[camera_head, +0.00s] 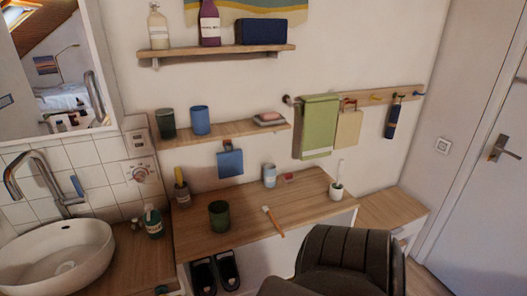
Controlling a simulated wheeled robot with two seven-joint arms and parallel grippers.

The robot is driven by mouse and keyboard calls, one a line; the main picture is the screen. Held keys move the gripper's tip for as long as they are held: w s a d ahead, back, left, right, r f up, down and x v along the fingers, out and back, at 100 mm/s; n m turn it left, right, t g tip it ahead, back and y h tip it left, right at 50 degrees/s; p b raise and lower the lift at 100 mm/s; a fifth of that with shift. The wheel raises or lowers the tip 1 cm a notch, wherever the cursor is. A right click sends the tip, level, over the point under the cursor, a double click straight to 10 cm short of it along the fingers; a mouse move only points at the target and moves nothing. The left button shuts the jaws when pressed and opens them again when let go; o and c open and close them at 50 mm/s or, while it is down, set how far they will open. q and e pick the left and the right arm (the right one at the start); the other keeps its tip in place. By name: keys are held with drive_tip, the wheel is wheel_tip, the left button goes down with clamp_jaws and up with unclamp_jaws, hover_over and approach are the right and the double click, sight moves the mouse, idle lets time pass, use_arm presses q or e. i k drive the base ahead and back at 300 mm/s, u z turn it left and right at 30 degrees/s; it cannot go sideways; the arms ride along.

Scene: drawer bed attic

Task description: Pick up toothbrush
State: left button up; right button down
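A toothbrush (273,221) with a white head and an orange-brown handle lies flat on the wooden counter (245,224), near its front edge. Its head points up and left in the picture, and its handle points toward the front edge. It lies apart from the other things on the counter. Neither of my grippers is in view.
A dark green cup (219,214) stands left of the toothbrush. A pale cup (269,175) and a white pot with a brush (336,190) stand behind it. A dark padded chair (349,258) is in front, at right. A sink (55,257) is at far left.

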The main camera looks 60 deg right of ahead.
sight(265, 209)
drive_tip(key=z, duration=2.1)
